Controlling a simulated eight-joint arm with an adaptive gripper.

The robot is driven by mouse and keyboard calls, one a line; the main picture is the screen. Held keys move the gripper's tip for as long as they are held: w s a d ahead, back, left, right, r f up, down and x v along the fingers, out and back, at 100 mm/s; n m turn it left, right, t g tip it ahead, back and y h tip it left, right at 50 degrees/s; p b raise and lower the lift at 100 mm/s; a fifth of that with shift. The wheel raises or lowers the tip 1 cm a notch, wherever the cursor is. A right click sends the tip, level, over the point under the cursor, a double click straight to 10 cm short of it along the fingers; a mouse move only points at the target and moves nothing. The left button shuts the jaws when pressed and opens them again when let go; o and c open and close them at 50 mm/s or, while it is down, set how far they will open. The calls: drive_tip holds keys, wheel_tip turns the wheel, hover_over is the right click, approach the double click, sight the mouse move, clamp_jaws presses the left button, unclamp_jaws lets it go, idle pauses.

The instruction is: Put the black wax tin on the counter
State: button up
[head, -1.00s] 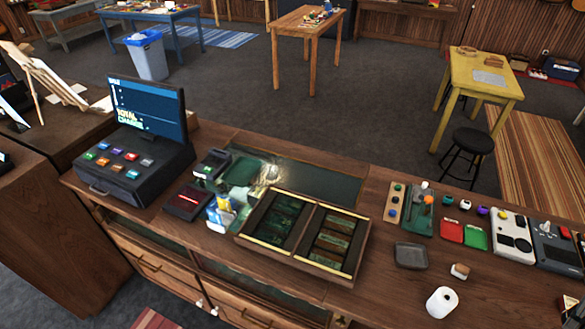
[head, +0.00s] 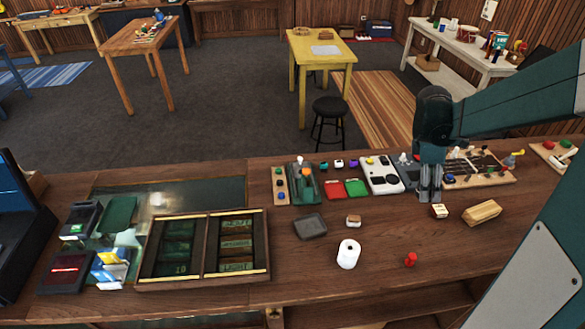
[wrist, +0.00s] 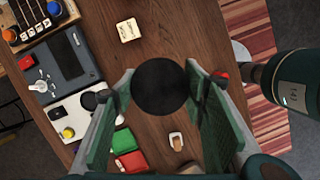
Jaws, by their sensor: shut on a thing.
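My gripper (head: 430,198) is above the right part of the wooden counter (head: 385,240), near the row of small devices at its back. In the wrist view my gripper (wrist: 160,85) has its green-padded fingers closed on the sides of a round black tin (wrist: 160,88). The tin's flat dark face shows between the fingertips, with counter wood around it. In the head view I cannot make out the tin at the fingers. Whether it touches the counter is hard to tell.
Near my gripper are a small cream box (head: 439,211), a wooden block (head: 482,212) and a red item (head: 411,260). A white roll (head: 348,254) and grey tray (head: 310,226) stand left.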

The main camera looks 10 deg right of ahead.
drive_tip(key=w+a+n+t, duration=0.1)
drive_tip(key=w+a+n, duration=0.3)
drive_tip(key=w+a, duration=1.05)
drive_tip(key=w+a+n+t, duration=0.1)
drive_tip(key=w+a+n, duration=0.2)
drive_tip(key=w+a, duration=1.1)
drive_tip(key=a+n+t, duration=0.1)
drive_tip(key=a+n, duration=0.6)
drive_tip(key=a, duration=3.7)
drive_tip(key=shift+y, duration=0.4)
drive_tip(key=x, duration=0.5)
drive_tip(key=shift+s+a+f, duration=0.1)
drive_tip(key=shift+f, duration=0.3)
drive_tip(key=shift+f, duration=0.15)
drive_tip(key=shift+s+a+x, duration=0.15)
drive_tip(key=shift+x, duration=0.85)
drive_tip(key=shift+s+a+x, duration=0.15)
drive_tip(key=shift+a+x, duration=0.05)
drive_tip(key=shift+x, duration=0.75)
drive_tip(key=shift+s+a+x, duration=0.15)
drive_tip(key=shift+x, duration=0.85)
drive_tip(key=shift+f, duration=0.2)
